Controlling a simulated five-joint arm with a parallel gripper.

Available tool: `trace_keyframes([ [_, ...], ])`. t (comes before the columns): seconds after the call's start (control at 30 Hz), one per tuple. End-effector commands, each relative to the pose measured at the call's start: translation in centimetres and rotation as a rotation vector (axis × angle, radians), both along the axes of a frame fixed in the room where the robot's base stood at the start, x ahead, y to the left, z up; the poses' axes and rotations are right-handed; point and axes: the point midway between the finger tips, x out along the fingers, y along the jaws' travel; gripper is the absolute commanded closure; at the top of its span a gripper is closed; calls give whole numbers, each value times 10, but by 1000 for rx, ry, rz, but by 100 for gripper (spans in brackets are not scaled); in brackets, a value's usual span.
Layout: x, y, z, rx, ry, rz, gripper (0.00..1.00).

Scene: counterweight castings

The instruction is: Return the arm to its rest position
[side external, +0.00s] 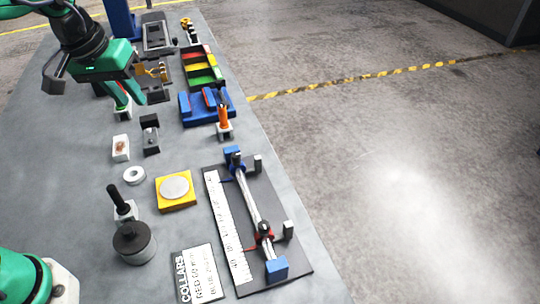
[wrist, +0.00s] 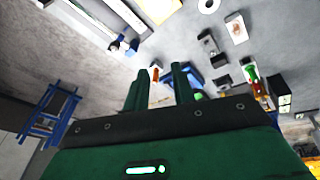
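My gripper (side external: 138,92) is raised above the far left part of the grey table (side external: 70,185) in the side view. In the wrist view, its two green fingers (wrist: 162,76) stand apart with nothing held between them. A dark fixture board (side external: 292,268) at the table's right edge carries a silver rod (side external: 250,203). My gripper is well clear of this board.
Nearby are a blue block tray (side external: 190,117) and a red, yellow and green bin (side external: 205,72). A yellow plate (side external: 176,204), dark cylinder (side external: 134,243) and COLLARS card (side external: 199,277) lie nearer.

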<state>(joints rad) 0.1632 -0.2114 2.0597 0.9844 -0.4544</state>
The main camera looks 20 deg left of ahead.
Motion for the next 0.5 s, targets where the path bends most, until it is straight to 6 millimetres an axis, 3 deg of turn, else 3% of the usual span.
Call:
trace_keyframes([
  [0.5,-93,46,-7,104,-144,-182,75],
])
